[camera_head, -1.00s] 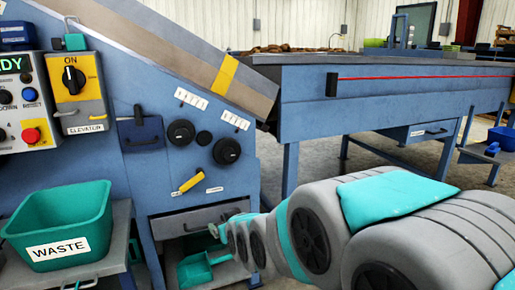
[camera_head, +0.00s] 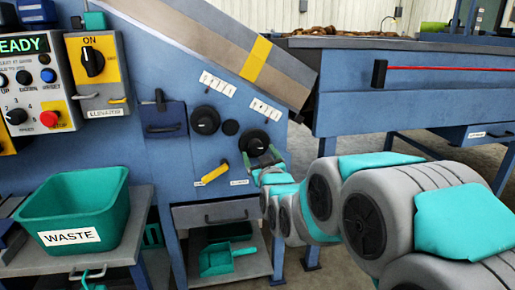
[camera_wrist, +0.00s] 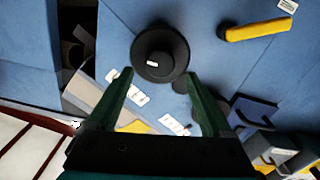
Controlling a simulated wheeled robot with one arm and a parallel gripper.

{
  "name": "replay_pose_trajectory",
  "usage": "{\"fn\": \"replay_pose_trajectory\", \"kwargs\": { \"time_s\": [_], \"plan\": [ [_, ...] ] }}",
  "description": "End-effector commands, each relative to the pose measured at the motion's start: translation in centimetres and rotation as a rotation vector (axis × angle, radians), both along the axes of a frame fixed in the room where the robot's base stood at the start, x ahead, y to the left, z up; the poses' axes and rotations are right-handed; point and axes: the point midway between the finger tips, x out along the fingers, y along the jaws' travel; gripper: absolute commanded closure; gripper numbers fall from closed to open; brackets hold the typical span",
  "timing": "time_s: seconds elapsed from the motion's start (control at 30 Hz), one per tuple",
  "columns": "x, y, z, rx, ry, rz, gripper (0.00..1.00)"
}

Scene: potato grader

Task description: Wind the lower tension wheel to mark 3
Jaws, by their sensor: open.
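The lower tension wheel (camera_head: 253,142) is a round black handwheel on the blue side panel, right of and below the upper wheel (camera_head: 205,119). In the wrist view the lower wheel (camera_wrist: 160,52) appears just beyond my fingertips, between their lines. My gripper (camera_wrist: 159,76) is open and empty, with one green finger to each side. In the head view my gripper (camera_head: 264,160) is at the wheel's lower right edge; contact cannot be told. White scale labels (camera_head: 266,110) sit above the wheels; their marks are too small to read.
A yellow lever (camera_head: 215,173) is left of and below the lower wheel. A small black disc (camera_head: 231,127) lies between the wheels. A drawer (camera_head: 215,213) and green scoop (camera_head: 225,260) are below. A green WASTE bin (camera_head: 75,210) stands at left.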

Motion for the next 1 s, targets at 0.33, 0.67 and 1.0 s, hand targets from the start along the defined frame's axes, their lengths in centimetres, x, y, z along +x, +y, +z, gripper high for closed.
{"fn": "replay_pose_trajectory", "kwargs": {
  "time_s": [0.33, 0.67, 1.0],
  "plan": [
    [3.7, 1.1, 0.1, 0.001, -0.002, 0.000, 0.16],
    [4.0, 1.2, 0.0, 0.000, -0.001, 0.000, 0.18],
    [4.0, 1.1, 0.0, 0.000, -0.001, 0.000, 0.56]
  ]
}}
